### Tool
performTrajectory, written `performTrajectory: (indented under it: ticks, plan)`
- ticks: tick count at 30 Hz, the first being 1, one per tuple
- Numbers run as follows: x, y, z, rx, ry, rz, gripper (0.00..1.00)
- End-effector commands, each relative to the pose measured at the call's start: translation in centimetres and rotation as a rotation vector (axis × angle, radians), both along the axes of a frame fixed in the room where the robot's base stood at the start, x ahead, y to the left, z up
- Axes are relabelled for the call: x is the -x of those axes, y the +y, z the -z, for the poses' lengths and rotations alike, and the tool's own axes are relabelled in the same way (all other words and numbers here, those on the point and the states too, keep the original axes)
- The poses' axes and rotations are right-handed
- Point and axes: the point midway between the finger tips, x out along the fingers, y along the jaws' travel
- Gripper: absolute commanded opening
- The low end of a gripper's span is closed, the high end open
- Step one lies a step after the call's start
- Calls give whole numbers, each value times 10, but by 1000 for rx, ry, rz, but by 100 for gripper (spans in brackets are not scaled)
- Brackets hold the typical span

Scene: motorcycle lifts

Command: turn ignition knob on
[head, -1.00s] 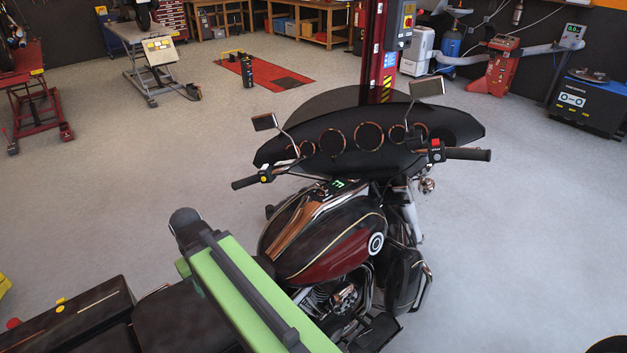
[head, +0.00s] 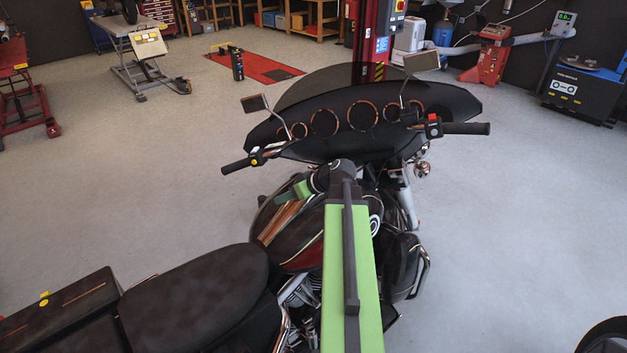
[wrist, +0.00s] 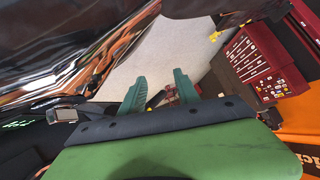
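The motorcycle stands in the middle of the head view, with its dark red and black tank (head: 305,245) under my arm. My gripper (head: 286,196) is over the top of the tank, pointing left. In the wrist view my gripper (wrist: 160,90) shows two green fingers spread apart with nothing between them. A small metallic piece that looks like the ignition knob (wrist: 62,115) sits left of the fingers, apart from them, near a green marking (wrist: 16,125). In the head view my arm hides the console where the knob would be.
The handlebar with its right grip (head: 466,128) and the dark fairing (head: 365,95) lie just beyond my arm. The black seat (head: 190,290) is at lower left. Chrome trim (wrist: 70,75) is close to the gripper in the wrist view. Open floor surrounds the motorcycle.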

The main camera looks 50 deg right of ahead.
Motion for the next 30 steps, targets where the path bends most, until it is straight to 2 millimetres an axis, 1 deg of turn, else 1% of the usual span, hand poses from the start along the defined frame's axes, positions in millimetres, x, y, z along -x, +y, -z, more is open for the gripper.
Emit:
performTrajectory:
  ticks: [1,2,3,6,9,11,13,17,20,30]
  plan:
    - [18,-46,0,29,-77,52,38]
    - [28,-68,-5,51,-123,77,38]
    - [42,-95,-12,82,-177,108,38]
    - [73,-145,-26,152,-275,173,38]
    - [93,-171,-35,197,-325,210,38]
    - [98,-178,-37,211,-337,220,38]
    - [100,-180,-39,216,-342,223,38]
    - [93,-180,-35,215,-341,221,38]
    - [78,-181,-27,214,-341,218,38]
    - [-2,-187,8,213,-339,219,38]
